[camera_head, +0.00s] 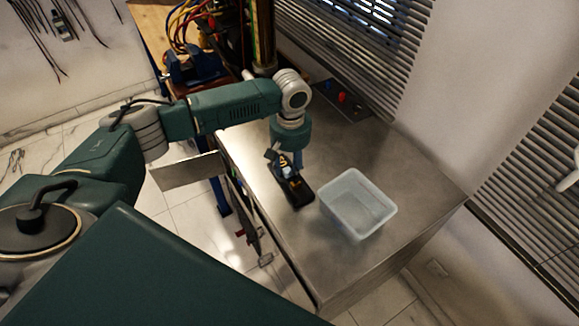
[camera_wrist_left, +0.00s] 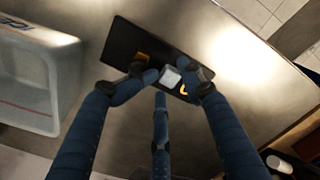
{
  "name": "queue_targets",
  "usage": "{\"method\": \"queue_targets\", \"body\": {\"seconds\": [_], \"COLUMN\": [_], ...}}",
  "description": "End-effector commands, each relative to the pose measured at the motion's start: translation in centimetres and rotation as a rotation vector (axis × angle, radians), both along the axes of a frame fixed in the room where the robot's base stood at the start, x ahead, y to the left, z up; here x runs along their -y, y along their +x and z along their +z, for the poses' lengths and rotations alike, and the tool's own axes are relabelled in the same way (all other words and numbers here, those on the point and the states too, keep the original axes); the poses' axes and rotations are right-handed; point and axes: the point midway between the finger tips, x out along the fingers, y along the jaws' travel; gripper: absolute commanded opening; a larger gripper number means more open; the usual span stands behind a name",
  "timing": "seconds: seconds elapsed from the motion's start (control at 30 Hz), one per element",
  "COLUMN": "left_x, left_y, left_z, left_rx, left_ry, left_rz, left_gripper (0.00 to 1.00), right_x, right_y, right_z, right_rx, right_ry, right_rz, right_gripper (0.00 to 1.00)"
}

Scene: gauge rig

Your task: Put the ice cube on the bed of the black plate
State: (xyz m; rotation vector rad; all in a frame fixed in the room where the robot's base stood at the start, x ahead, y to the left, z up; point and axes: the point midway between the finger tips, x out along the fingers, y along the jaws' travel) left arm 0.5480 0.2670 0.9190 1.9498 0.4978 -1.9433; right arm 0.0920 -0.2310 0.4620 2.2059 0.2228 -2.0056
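The black plate (camera_wrist_left: 126,38) lies flat on the metal table, and its near end also shows in the head view (camera_head: 300,197). The ice cube (camera_wrist_left: 171,77), a small whitish block, is over the plate, between the fingertips of my left gripper (camera_wrist_left: 168,84). In the head view, my left gripper (camera_head: 287,170) points down at the plate and hides part of it. The fingertips are close around the cube. I cannot tell whether they press on it, or whether the cube rests on the plate. My right gripper is not in view.
A translucent plastic tub (camera_head: 358,204) stands right of the plate and looks empty; it also shows in the left wrist view (camera_wrist_left: 35,75). A dark panel with red and blue knobs (camera_head: 343,98) sits at the table's back. The table's front right is clear.

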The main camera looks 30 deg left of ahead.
Motion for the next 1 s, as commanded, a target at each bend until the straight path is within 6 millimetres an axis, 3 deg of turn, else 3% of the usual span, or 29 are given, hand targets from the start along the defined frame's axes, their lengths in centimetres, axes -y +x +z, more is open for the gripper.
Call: {"method": "queue_targets", "body": {"seconds": [0.3, 0.73, 1.0], "left_x": [0.1, 0.2, 0.2], "left_y": [0.2, 0.2, 0.1], "left_z": [1.1, 10.1, 13.1], "left_rx": [0.005, 0.006, 0.002], "left_ry": [-0.002, -0.003, -0.002], "left_rz": [-0.002, 0.0, 0.0], "left_gripper": [0.41, 0.41, 0.41], "right_x": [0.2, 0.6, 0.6], "right_y": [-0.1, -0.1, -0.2], "right_z": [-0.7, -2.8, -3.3], "right_rx": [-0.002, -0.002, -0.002], "right_ry": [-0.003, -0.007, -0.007], "right_rz": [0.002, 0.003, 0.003], "right_gripper": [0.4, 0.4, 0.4]}}
